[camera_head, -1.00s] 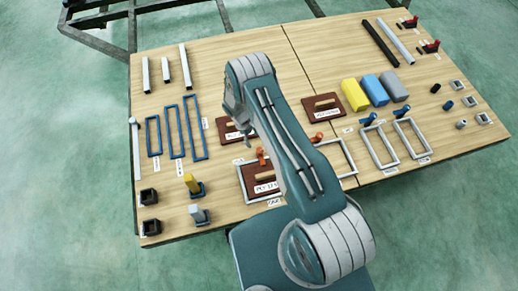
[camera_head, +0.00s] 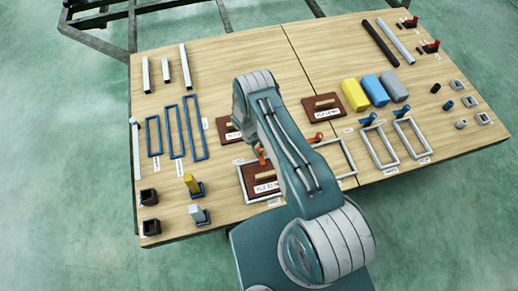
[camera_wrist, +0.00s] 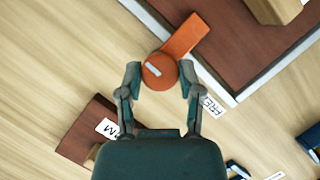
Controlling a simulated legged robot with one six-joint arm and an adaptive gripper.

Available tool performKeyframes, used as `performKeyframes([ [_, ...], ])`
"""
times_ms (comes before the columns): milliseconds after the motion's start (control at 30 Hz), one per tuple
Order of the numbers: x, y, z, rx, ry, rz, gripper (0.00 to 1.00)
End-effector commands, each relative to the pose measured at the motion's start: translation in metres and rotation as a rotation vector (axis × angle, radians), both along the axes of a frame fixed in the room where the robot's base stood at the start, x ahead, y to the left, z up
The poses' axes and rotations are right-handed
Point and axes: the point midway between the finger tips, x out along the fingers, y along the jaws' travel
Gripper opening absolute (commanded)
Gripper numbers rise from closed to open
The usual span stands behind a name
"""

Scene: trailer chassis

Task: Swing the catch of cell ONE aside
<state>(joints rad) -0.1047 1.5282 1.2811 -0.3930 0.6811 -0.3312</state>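An orange catch (camera_wrist: 183,38) with a round hub (camera_wrist: 158,72) shows in the wrist view. Its flat arm reaches up and right across the pale frame (camera_wrist: 228,95) onto the brown board (camera_wrist: 225,25) inside. My gripper (camera_wrist: 160,71) is open, one finger on each side of the hub. A narrow gap seems to show on both sides; contact is unclear. In the head view, an orange catch (camera_head: 261,155) is partly hidden by my arm, beside the left framed board (camera_head: 262,173). A second orange catch (camera_head: 316,137) is by the right frame (camera_head: 347,160).
A brown board with a wooden handle (camera_wrist: 80,125) lies at lower left in the wrist view. Blue frames (camera_head: 172,130) stand left on the table, with yellow, blue and grey blocks (camera_head: 373,90) right. Bare wood (camera_head: 225,65) lies behind my arm.

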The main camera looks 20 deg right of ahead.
Motion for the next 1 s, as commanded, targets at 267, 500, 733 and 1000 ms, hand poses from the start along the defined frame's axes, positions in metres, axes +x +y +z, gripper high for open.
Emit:
performKeyframes([
  [267, -0.0005, -0.0005, -0.0013, 0.0, 0.0, -0.009, 0.0],
  [500, -0.0004, -0.0014, -0.0018, 0.0, 0.001, -0.089, 0.0],
  [733, -0.0004, -0.0018, -0.0023, 0.0, 0.001, -0.261, 0.0],
  [1000, -0.0004, -0.0025, -0.0023, 0.0, 0.001, -0.517, 0.0],
])
